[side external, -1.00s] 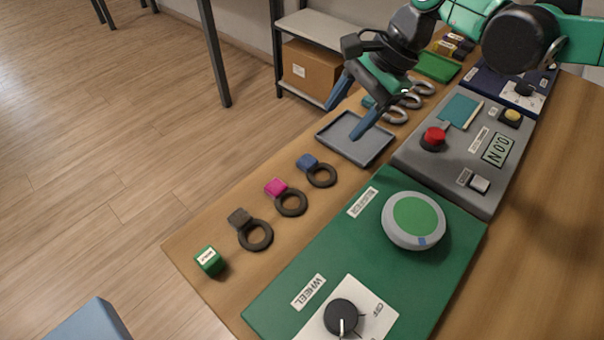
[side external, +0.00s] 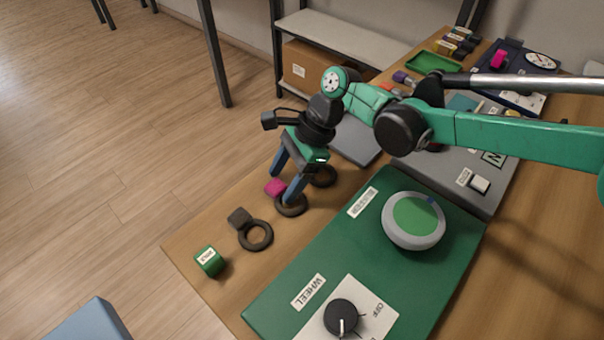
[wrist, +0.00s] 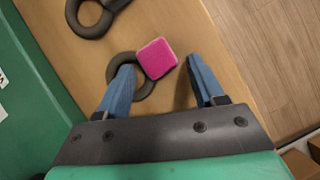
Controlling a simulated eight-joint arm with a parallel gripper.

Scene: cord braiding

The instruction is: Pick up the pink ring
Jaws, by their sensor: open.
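The pink ring is a dark ring with a pink block on its edge. Its pink block (side external: 275,187) shows in the side view, with the dark ring (side external: 291,207) partly hidden by my gripper. In the wrist view the pink block (wrist: 156,58) lies between my two blue fingers, nearer the left one, and the left finger overlaps the dark loop. My gripper (side external: 283,188) is open and points down over the ring. My gripper also shows in the wrist view (wrist: 163,75), with nothing held between the fingers. I cannot tell the exact height of the fingertips above the table.
A ring with a dark block (side external: 254,234) and a green block (side external: 209,261) lie nearer the camera. Another ring (side external: 323,176) lies just behind my gripper. A green panel (side external: 300,255) with a round pad (side external: 414,220) and a knob (side external: 343,318) is at the right.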

